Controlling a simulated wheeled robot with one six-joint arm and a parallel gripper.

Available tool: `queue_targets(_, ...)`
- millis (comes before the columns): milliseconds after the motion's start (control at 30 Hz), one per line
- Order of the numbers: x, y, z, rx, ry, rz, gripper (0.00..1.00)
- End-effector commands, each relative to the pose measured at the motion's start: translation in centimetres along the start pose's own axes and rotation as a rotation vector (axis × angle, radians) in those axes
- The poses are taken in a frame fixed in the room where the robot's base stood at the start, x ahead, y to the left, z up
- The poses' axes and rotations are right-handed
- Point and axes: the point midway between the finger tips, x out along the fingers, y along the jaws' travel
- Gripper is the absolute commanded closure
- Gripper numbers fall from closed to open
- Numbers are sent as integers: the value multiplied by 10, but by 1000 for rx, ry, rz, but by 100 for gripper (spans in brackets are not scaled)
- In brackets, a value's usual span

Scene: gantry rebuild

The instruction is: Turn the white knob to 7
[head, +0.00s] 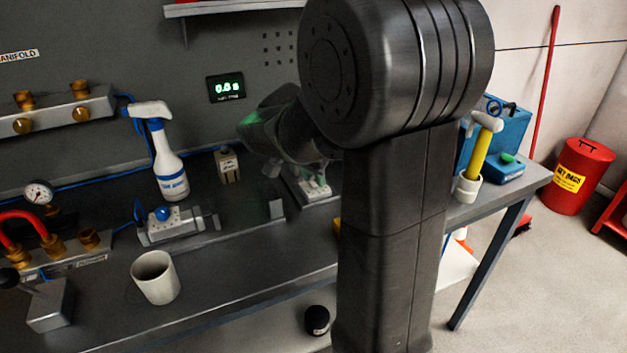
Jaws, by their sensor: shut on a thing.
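My gripper (300,170) shows in the head view at the bench, left of my large dark arm link, which covers part of the area. Its fingers point down at a small pale fixture (317,191) on a grey base. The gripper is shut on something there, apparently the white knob. The knob itself is hidden between the fingers, and no pointer or numbers can be read.
A spray bottle (168,160), a small beige box (227,165), a blue-knobbed valve block (160,228) and a white mug (155,277) stand to the left. A yellow-handled hammer (480,150) stands in a white holder at right. A lit display (227,88) hangs behind.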

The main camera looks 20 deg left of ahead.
Motion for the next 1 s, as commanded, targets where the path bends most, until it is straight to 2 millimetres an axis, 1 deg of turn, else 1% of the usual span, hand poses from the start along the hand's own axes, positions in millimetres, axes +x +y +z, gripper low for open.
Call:
queue_targets(233, 0, -1, 0, 58, -1, 23, 98)
queue_targets(700, 0, -1, 0, 67, -1, 27, 98)
queue_targets(733, 0, -1, 0, 67, -1, 27, 69)
queue_targets(767, 0, -1, 0, 67, -1, 27, 63)
queue_targets(800, 0, -1, 0, 67, -1, 27, 55)
queue_targets(833, 0, -1, 0, 67, -1, 27, 53)
queue_targets(1000, 0, -1, 0, 67, -1, 27, 53)
